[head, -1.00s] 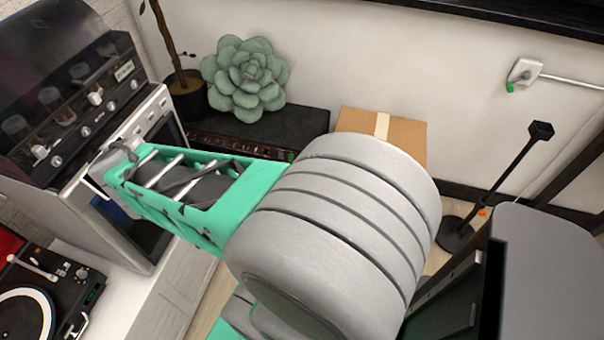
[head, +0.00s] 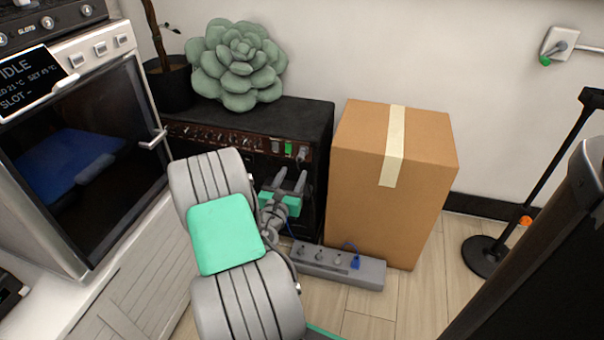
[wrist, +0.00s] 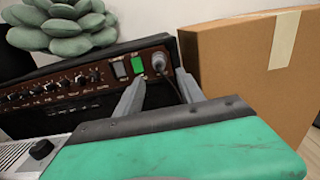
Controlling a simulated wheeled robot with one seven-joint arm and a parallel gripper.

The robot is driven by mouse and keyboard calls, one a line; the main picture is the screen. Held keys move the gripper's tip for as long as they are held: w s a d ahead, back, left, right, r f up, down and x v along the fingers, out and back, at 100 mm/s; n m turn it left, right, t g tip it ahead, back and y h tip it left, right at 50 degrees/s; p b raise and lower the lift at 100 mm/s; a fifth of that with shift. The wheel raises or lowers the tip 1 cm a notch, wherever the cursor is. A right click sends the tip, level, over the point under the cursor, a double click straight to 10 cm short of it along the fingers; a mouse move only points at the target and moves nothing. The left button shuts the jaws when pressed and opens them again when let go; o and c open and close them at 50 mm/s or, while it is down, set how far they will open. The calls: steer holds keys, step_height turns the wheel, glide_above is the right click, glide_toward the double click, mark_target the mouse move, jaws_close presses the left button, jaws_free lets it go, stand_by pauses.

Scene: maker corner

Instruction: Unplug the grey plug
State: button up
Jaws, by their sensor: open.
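A grey plug (head: 301,154) sits in the right end of the control panel on the black amplifier (head: 300,118), beside a green switch. In the wrist view the plug (wrist: 160,62) shows just beyond and between the fingertips. My gripper (head: 290,174) points at the panel with its fingers apart, a little below and in front of the plug in the head view. In the wrist view my gripper (wrist: 161,76) is open and empty, its two grey fingers either side of the plug's line. Whether a finger touches the plug, I cannot tell.
A cardboard box (head: 430,165) stands close to the amplifier's right side. A grey power strip (head: 335,270) with a blue plug (head: 355,262) lies on the floor in front. A succulent (head: 237,70) sits on the amplifier. An oven (head: 75,150) stands at left.

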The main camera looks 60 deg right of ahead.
mark_target(300, 158)
steer(key=shift+r, duration=0.2)
steer(key=shift+d, duration=0.1)
steer(key=d+p, duration=0.1)
steer(key=d, duration=0.1)
steer(key=d+p, duration=0.1)
steer(key=d, duration=0.2)
steer(key=w+d+p, duration=0.1)
steer(key=d+p, duration=0.1)
steer(key=shift+w+d+r, duration=0.1)
steer(key=shift+d+r, duration=0.1)
steer(key=shift+w+d+f+p, duration=0.2)
steer(key=shift+d+p, duration=0.1)
steer(key=shift+d, duration=0.35)
steer(key=shift+p, duration=0.4)
stand_by(0.5)
jaws_close()
